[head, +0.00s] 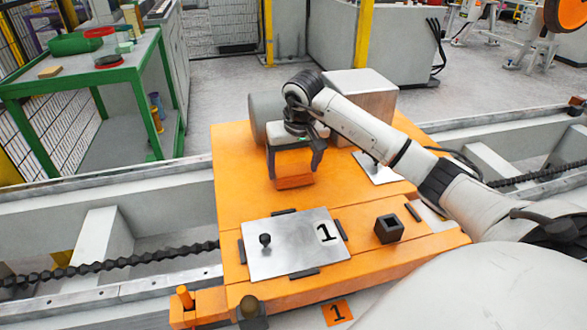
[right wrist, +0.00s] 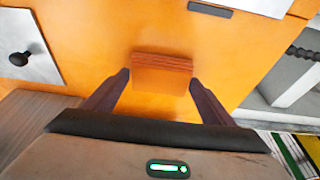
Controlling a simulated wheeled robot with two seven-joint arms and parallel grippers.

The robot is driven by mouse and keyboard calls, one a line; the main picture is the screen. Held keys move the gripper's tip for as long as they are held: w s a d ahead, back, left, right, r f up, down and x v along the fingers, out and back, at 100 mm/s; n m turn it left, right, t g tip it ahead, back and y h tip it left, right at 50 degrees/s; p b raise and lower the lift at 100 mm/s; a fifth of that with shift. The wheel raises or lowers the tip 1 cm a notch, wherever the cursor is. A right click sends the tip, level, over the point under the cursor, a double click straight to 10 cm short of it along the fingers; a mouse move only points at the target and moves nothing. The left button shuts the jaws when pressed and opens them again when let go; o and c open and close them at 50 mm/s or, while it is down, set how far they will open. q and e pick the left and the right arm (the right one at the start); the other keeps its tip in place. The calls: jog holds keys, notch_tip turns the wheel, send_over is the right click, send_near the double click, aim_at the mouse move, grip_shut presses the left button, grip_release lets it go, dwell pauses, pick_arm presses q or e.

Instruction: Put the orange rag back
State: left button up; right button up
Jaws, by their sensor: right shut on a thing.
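The orange rag (head: 295,181) is a folded, block-like orange piece over the orange deck (head: 232,190) of the gantry. My right gripper (head: 296,163) points down and is shut on the rag. In the right wrist view the rag (right wrist: 162,68) sits between the two dark fingertips, its layered edge facing the camera. I cannot tell whether its lower edge touches the deck. My left gripper does not show.
A metal plate marked 1 (head: 285,255) with a black knob lies in front of the rag. A black square socket (head: 389,229) stands to its right. A grey cylinder (head: 264,112) and a box (head: 362,88) stand behind. A green table (head: 110,78) is at the back left.

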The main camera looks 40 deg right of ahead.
jog(key=shift+f, duration=0.25)
jog(key=o, duration=0.9)
jog(key=shift+r, duration=0.5)
jog(key=p+v, duration=0.2)
jog(key=v, duration=0.9)
jog(key=shift+s+a+r, duration=0.1)
jog(key=shift+s+r, duration=0.05)
